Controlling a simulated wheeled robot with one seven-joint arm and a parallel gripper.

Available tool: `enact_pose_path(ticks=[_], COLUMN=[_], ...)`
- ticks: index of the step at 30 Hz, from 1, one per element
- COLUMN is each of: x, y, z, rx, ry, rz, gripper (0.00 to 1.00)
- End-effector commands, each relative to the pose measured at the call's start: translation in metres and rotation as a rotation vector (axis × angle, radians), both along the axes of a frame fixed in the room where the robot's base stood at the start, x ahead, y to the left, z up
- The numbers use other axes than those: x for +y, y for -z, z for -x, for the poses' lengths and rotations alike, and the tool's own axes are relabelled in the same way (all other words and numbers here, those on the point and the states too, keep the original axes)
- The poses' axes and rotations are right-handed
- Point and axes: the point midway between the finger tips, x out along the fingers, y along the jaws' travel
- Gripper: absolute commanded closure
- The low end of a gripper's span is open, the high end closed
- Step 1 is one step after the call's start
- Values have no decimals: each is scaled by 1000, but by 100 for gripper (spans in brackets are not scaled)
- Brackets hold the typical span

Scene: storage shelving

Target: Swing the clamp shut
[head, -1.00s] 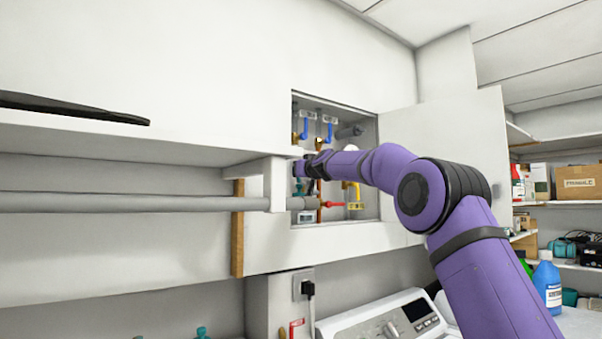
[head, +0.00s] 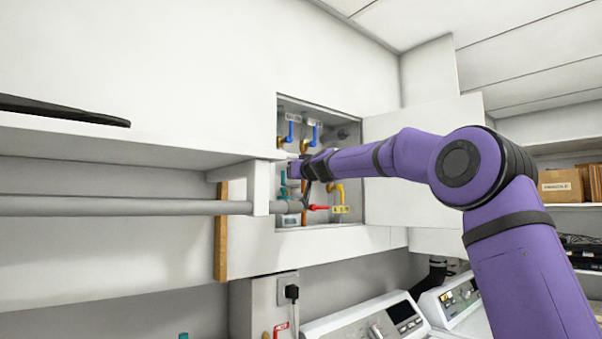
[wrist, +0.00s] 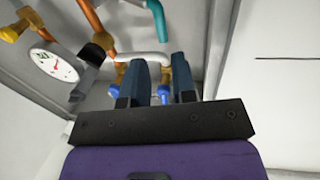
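My gripper (wrist: 160,78) shows two dark blue-grey fingers standing apart, with no object clearly held between them. In the head view my gripper (head: 296,170) is at the left part of an open wall recess with pipes and valves. In the wrist view a white pipe (wrist: 143,58) runs just beyond the fingertips, with brass fittings near it. A dark grey and black part (wrist: 91,68) sits left of the fingers. I cannot tell whether it is the clamp; no clamp is clearly identifiable. My arm and fingers hide part of the recess.
The recess holds blue handles (head: 291,131), a red handle (head: 318,207), a yellow valve (head: 338,191) and a gauge (wrist: 54,65). A white door (head: 405,195) stands open at its right. A grey rail (head: 120,206) is at left. An appliance (head: 365,324) stands below.

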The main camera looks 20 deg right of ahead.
Motion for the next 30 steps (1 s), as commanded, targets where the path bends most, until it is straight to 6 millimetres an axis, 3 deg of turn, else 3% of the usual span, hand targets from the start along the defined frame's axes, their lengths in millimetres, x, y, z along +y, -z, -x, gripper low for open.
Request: enact_pose_path(ticks=[15,30], x=[-4,-4], y=[-1,0], z=[34,40], rx=[0,0], ry=[0,-2], rz=[2,3], gripper=[75,75])
